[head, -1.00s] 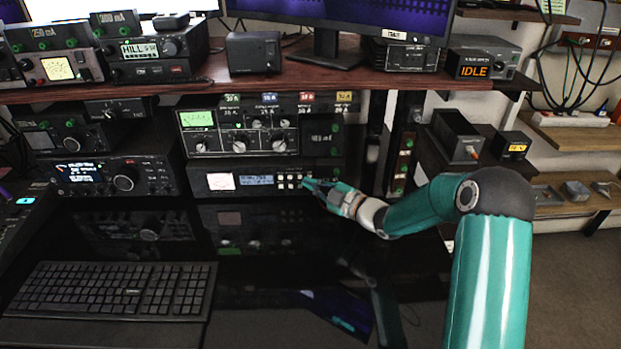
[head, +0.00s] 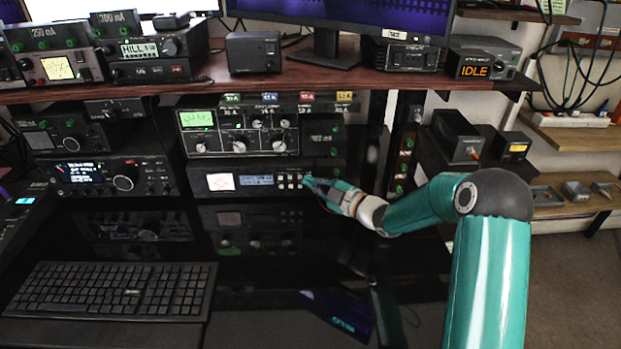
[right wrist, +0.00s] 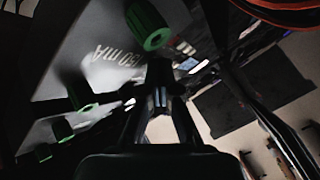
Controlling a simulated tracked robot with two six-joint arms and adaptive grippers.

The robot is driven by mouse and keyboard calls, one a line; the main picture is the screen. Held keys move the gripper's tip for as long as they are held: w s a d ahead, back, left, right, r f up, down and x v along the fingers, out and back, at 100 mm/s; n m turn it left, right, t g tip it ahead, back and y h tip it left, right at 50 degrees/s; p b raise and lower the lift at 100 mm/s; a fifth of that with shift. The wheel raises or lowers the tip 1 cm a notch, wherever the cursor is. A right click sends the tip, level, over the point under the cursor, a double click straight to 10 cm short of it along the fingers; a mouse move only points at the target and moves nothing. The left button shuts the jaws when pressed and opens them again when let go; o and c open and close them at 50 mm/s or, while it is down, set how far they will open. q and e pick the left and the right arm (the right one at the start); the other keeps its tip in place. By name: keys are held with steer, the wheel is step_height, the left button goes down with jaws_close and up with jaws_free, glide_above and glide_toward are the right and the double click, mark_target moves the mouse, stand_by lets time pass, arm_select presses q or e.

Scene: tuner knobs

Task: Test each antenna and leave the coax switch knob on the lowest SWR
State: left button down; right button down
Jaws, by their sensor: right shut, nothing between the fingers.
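My right gripper (head: 309,186) is shut and empty, at the right end of the low front-panel unit (head: 240,182) with a meter, a blue display and small buttons. The fingertips are close to the buttons; I cannot tell if they touch. In the right wrist view the shut fingers (right wrist: 160,98) are beside a dark panel marked "150 mA" and a green-ended knob (right wrist: 148,27). Above the low unit sits the tuner (head: 240,132), with a green-lit meter and several pale knobs. I cannot tell which knob is the coax switch. My left gripper is not in view.
A wooden shelf (head: 340,84) runs above the tuner. A box reading "IDLE" (head: 484,65) stands on its right end. A radio (head: 110,178) sits left of the low unit. A keyboard (head: 112,288) lies at front left. The glossy desk before the units is mostly clear.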

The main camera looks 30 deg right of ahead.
steer(key=shift+s+a+f+b, duration=0.1)
steer(key=shift+s+a+b, duration=0.1)
steer(key=shift+s+b, duration=0.2)
steer(key=shift+s+a, duration=0.2)
steer(key=shift+s, duration=0.05)
steer(key=shift+s+a+b, duration=0.35)
steer(key=shift+s+b, duration=0.2)
steer(key=shift+s, duration=0.05)
steer(key=shift+s+a+b, duration=0.35)
steer(key=shift+s+b, duration=0.2)
steer(key=shift+s+a+b, duration=0.25)
steer(key=shift+s+a, duration=0.05)
steer(key=shift+s, duration=0.2)
steer(key=shift+s+a+b, duration=0.25)
steer(key=shift+s+a, duration=0.05)
steer(key=shift+s, duration=0.2)
stand_by(3.5)
